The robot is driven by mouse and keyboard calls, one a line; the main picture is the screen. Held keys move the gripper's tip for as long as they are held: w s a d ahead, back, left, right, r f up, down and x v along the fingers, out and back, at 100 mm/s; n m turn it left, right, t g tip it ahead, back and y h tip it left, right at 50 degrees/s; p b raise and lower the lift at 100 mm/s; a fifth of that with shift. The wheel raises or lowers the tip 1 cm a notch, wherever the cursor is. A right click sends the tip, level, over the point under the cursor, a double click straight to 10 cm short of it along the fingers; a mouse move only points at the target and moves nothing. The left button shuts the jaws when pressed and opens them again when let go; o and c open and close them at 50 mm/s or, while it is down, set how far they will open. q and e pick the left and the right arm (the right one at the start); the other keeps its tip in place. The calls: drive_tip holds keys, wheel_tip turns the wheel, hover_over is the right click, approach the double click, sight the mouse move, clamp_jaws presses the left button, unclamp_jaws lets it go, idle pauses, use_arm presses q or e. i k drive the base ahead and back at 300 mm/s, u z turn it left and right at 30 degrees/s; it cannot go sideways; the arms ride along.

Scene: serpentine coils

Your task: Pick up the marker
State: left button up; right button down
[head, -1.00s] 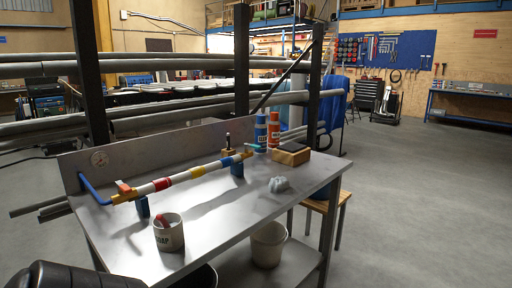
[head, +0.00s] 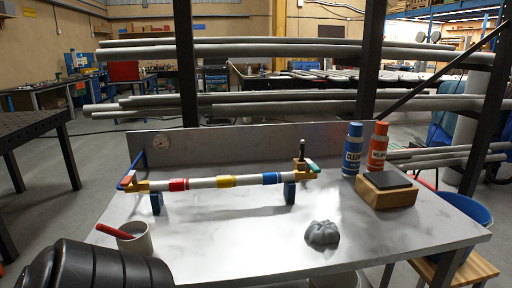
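A slim black upright object (head: 302,149), which looks like the marker, stands in a small wooden block (head: 300,165) on the metal workbench (head: 225,258). It is at the back, just behind the right end of the striped pipe (head: 225,182). Its lower end is hidden in or behind the block. A red stick-like object (head: 113,231) leans in a light grey cup (head: 135,242) at the bench's front left; I cannot tell what it is. Neither of my grippers shows in the head view.
The pipe rests on blue supports (head: 290,192). A blue bottle (head: 353,149), an orange bottle (head: 378,149) and a wooden box with a dark top (head: 385,193) stand at the right. A grey lump (head: 322,235) lies in front. The bench's middle is mostly clear.

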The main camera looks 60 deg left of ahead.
sight(302, 142)
drive_tip(key=u, duration=0.95)
drive_tip(key=i, duration=0.8)
drive_tip(key=u, duration=0.8)
